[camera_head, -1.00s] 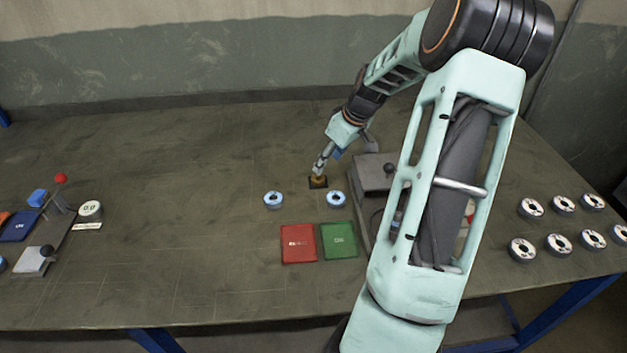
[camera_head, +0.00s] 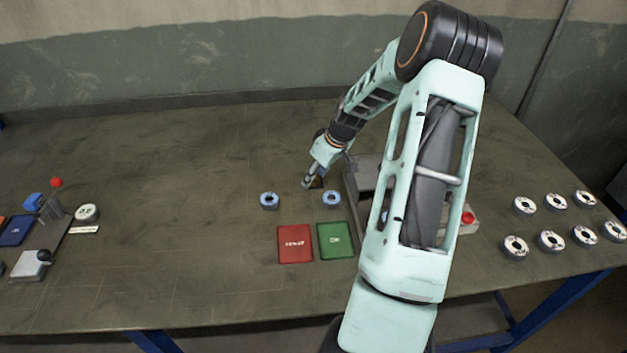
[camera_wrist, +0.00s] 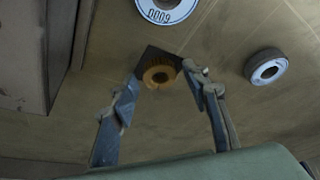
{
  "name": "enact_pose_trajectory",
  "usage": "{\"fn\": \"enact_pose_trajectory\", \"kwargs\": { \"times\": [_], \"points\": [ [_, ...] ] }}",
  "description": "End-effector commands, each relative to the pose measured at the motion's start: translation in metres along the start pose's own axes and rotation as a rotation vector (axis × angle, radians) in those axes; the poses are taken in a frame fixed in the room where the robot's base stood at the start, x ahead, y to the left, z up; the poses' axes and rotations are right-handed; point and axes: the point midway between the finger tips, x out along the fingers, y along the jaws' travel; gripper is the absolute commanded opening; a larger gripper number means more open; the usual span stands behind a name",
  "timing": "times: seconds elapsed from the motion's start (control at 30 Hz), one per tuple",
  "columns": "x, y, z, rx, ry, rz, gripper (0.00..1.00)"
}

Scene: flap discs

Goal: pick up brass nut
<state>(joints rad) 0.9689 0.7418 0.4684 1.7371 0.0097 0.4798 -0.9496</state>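The brass nut (camera_wrist: 158,76) is a round, ribbed, golden piece with a dark hole. It rests on a small dark square pad (camera_wrist: 150,52) on the bench. In the head view only a brownish bit of the nut and pad (camera_head: 317,183) shows beside my fingers. My gripper (camera_wrist: 163,92) is open in the wrist view, one finger on each side of the nut, with a gap to it. In the head view my gripper (camera_head: 308,183) is low over the bench at the pad. Whether the fingers are level with the nut is unclear.
Two blue-ringed discs (camera_head: 269,200) (camera_head: 331,198) lie in front of the pad. A red plate (camera_head: 295,243) and a green plate (camera_head: 336,240) lie nearer. A grey machine (camera_head: 362,178) stands close on the right. Several white discs (camera_head: 550,241) lie far right. The left-middle bench is clear.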

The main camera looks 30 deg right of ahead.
Motion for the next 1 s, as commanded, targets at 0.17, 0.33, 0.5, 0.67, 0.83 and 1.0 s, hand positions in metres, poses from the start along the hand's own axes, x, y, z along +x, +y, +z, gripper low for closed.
{"fn": "enact_pose_trajectory", "kwargs": {
  "times": [0.17,0.33,0.5,0.67,0.83,1.0],
  "points": [
    [0.0,0.0,0.0,0.0,0.0,0.0,0.21],
    [0.0,0.0,0.0,0.0,0.0,0.0,0.03],
    [-0.001,0.0,0.0,0.0,0.0,0.0,0.03],
    [-0.004,0.001,-0.002,0.0,0.001,0.001,0.02],
    [-0.018,0.002,-0.008,0.0,0.002,0.003,0.02],
    [-0.043,-0.005,-0.009,0.0,0.001,0.003,0.02]
  ]
}}
